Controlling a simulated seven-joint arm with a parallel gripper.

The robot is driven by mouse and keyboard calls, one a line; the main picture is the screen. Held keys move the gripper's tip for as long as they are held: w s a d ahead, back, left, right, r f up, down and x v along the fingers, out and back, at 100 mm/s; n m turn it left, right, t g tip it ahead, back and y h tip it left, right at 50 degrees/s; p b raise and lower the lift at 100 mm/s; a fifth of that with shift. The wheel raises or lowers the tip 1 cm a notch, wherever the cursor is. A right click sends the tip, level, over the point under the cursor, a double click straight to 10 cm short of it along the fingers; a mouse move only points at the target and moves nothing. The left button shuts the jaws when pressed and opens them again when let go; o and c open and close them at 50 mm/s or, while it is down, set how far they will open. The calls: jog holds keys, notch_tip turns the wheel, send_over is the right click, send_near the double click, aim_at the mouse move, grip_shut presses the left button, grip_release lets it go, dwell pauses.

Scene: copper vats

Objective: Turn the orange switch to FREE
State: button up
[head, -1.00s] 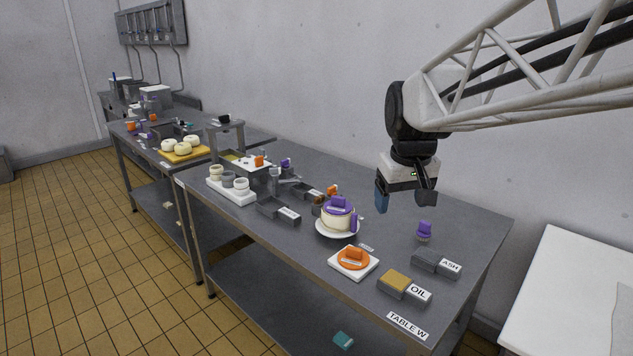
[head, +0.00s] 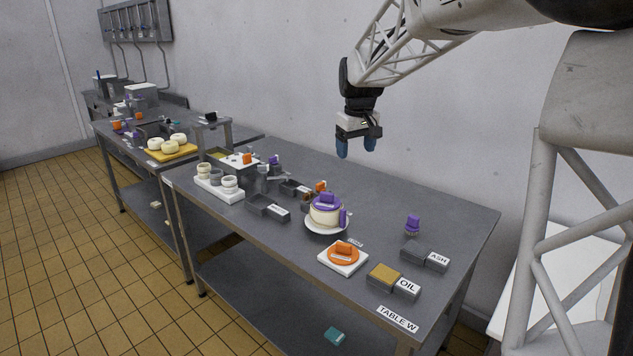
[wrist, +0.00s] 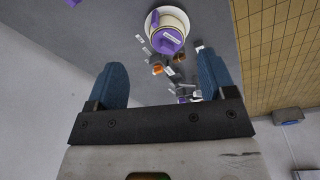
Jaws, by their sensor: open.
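A round orange dial with a raised orange grip (head: 343,249), which looks like the orange switch, sits on a white square base (head: 328,259) near the front edge of the table. A small label lies just behind it; its words are too small to read, so I cannot tell its setting. My gripper (head: 356,147) is open and empty, high above the back of the table, behind and well apart from the dial. In the wrist view, its two blue fingers (wrist: 162,68) are spread with nothing between them. I cannot make out the dial there.
A purple-topped cream pot (head: 325,216) on a white plate stands behind and left of the dial. An OIL box (head: 383,277), an ASH box (head: 414,251) and a purple-handled brush (head: 412,225) are to the right. The back right of the table (head: 440,205) is mostly clear.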

jog(key=w+a+f+n, duration=0.1)
jog(key=w+f, duration=0.3)
jog(key=w, duration=0.6)
jog(key=w+a+f+n, duration=0.1)
jog(key=w+a+f, duration=0.15)
jog(key=w, duration=0.65)
jog(key=n+g, duration=0.1)
jog(key=n, duration=0.1)
send_near(321, 183)
jog(key=shift+s+d+f, duration=0.1)
jog(key=shift+s+f, duration=0.15)
jog(key=shift+f, duration=0.05)
jog(key=shift+w+f, duration=0.4)
jog(key=shift+f, duration=0.15)
jog(key=shift+f, duration=3.8)
jog(key=c, duration=0.9)
